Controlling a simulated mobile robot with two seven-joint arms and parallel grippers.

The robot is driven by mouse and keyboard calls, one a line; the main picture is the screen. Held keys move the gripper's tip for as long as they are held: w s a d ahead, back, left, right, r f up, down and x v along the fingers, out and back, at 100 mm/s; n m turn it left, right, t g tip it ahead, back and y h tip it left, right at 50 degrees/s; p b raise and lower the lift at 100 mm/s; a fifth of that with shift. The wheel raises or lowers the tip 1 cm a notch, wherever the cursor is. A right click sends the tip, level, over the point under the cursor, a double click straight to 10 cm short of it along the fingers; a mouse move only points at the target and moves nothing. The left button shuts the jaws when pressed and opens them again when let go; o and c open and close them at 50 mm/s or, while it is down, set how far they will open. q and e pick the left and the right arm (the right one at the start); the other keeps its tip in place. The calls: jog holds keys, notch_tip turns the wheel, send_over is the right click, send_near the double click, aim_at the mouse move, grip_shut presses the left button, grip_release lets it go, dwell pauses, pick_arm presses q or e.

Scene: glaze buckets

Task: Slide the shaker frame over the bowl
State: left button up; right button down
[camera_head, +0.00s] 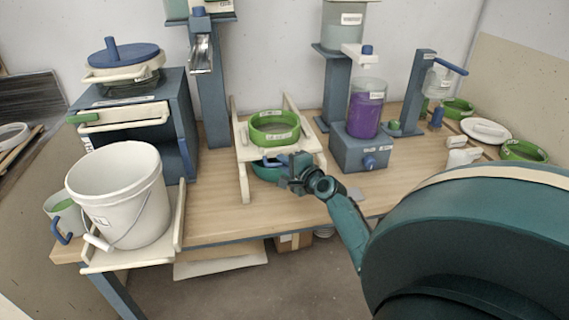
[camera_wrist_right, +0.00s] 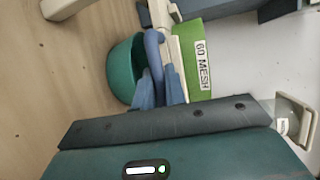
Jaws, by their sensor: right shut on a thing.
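The cream shaker frame (camera_head: 308,140) sits between two cream rails and carries a green sieve (camera_head: 275,126). In the right wrist view the sieve (camera_wrist_right: 186,52) has a "60 MESH" label. A blue handle (camera_wrist_right: 154,45) is on the frame's near side. The teal bowl (camera_head: 265,173) is on the table, lower than the frame and partly hidden by it and by my gripper; its open rim also shows in the right wrist view (camera_wrist_right: 122,72). My right gripper (camera_head: 290,170) is shut on the blue handle. My left gripper is out of view.
A white bucket (camera_head: 122,205) stands on a cream shelf at the left. A blue stand with a purple jar (camera_head: 366,112) is just right of the rails. More green rings (camera_head: 523,151) lie at the far right. Bare tabletop (camera_head: 216,190) lies left of the rails.

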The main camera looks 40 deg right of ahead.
jog(key=shift+s+a, duration=0.1)
dwell(0.3)
jog(key=c, duration=1.5)
grip_release()
jog(key=shift+o, duration=0.2)
jog(key=v, duration=1.3)
jog(key=shift+r, duration=0.1)
